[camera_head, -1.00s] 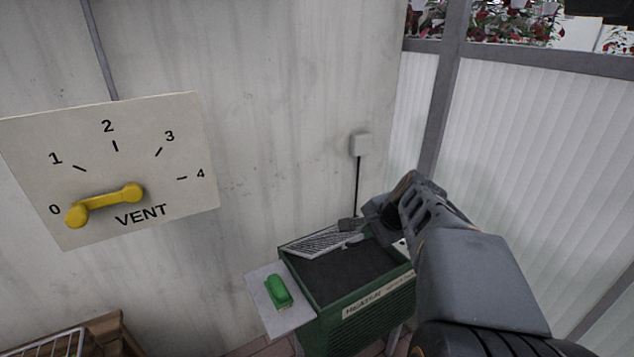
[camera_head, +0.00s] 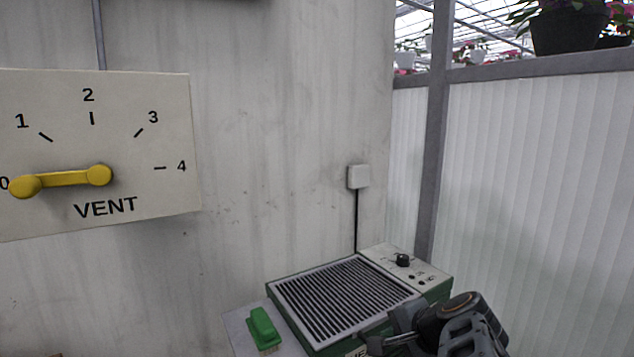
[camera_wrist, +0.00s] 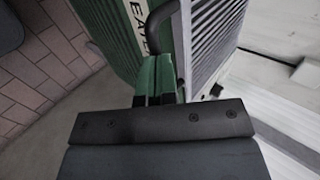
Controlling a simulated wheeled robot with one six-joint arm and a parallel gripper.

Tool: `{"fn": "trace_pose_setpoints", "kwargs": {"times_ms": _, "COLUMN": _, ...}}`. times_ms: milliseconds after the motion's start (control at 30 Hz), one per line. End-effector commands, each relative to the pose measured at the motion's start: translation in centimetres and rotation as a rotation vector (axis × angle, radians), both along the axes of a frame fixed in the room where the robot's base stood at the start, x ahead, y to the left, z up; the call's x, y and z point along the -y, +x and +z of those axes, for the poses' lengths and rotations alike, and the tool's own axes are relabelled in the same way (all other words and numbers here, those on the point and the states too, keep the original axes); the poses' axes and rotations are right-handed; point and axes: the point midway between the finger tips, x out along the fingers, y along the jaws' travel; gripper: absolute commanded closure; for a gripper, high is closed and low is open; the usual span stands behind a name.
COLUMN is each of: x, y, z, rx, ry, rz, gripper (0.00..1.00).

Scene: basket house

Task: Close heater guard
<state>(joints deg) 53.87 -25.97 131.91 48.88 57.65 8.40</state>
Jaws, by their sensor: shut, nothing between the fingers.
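The heater guard (camera_head: 345,292), a grey slatted grille, lies flat over the top of the green heater (camera_head: 308,333) in the head view. It also shows on the right in the wrist view (camera_wrist: 213,32), beside the heater's green lettered front (camera_wrist: 112,28). A dark curved handle (camera_wrist: 165,20) stands out at the guard's edge. My gripper (camera_head: 385,343) is low at the heater's front right edge. In the wrist view my gripper (camera_wrist: 156,72) is shut and empty, close to the handle; I cannot tell whether they touch. My arm hides the heater's front right corner.
A green brush (camera_head: 262,328) rests on a side shelf (camera_head: 240,330) left of the heater. A control panel (camera_head: 405,265) with a black knob is at the heater's right. A VENT dial (camera_head: 110,150) with a yellow lever and a power box (camera_head: 358,176) are on the wall.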

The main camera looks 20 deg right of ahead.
Motion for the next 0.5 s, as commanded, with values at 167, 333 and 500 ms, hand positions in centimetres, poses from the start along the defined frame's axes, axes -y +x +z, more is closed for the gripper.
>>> {"fn": "trace_pose_setpoints", "kwargs": {"times_ms": 167, "x": 0.02, "y": -0.01, "z": -0.95, "rx": 0.0, "ry": 0.001, "rz": -0.001, "gripper": 1.0}}
{"fn": "trace_pose_setpoints", "kwargs": {"times_ms": 333, "x": 0.02, "y": -0.01, "z": -1.1, "rx": -0.001, "ry": 0.002, "rz": -0.001, "gripper": 1.0}}
{"fn": "trace_pose_setpoints", "kwargs": {"times_ms": 500, "x": 0.0, "y": -0.01, "z": -1.15, "rx": -0.002, "ry": 0.003, "rz": 0.0, "gripper": 1.0}}
